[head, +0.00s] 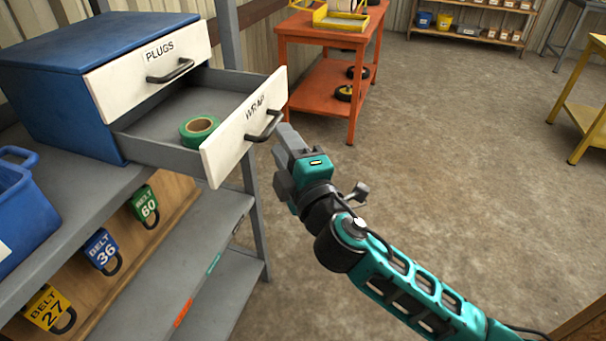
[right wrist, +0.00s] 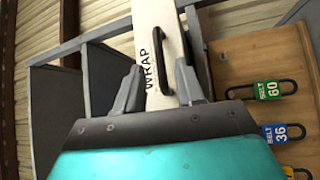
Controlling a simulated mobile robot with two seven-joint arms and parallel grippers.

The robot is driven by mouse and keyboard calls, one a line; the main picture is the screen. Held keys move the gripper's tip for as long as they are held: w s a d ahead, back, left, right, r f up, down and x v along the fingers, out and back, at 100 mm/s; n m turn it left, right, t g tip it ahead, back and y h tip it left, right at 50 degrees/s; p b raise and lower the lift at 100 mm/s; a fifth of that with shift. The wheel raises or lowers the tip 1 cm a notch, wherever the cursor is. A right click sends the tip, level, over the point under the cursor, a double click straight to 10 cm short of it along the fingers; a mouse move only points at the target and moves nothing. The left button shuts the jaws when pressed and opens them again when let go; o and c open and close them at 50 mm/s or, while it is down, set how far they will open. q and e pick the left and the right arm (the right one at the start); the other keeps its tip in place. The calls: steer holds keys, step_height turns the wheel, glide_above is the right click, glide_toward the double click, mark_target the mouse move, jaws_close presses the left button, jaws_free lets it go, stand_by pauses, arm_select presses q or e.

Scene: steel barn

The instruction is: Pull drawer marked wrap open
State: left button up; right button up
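The drawer marked WRAP (head: 240,139) is the lower drawer of the blue cabinet (head: 62,82). It stands pulled well out, with a green tape roll (head: 199,128) inside. Its white front carries a dark bar handle (head: 265,127). My right gripper (head: 281,158) is just in front of that handle. In the right wrist view the gripper's two fingers (right wrist: 157,80) are spread apart with nothing held between them. My left gripper is not in view.
The PLUGS drawer (head: 150,60) above is shut. The cabinet stands on a grey shelf unit (head: 75,205), with a blue bin (head: 22,205) at left and belt-tagged locks below. An orange cart (head: 325,75) stands behind.

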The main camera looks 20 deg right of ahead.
steer(key=b+v, duration=0.1)
steer(key=v, duration=0.8)
steer(key=s+d+f+m+g, duration=0.2)
steer(key=f+m, duration=0.3)
steer(key=f, duration=0.4)
steer(key=s+d+f+m+g+h, duration=0.1)
steer(key=s+f+m, duration=0.4)
steer(key=f, duration=0.5)
steer(key=s+d+f+m+g, duration=0.3)
steer(key=s+f+m+g, duration=0.1)
steer(key=f, duration=0.5)
steer(key=shift+d+f+m+g+h, duration=0.25)
steer(key=shift+d+m+g+h, duration=0.15)
steer(key=shift+m+g, duration=0.45)
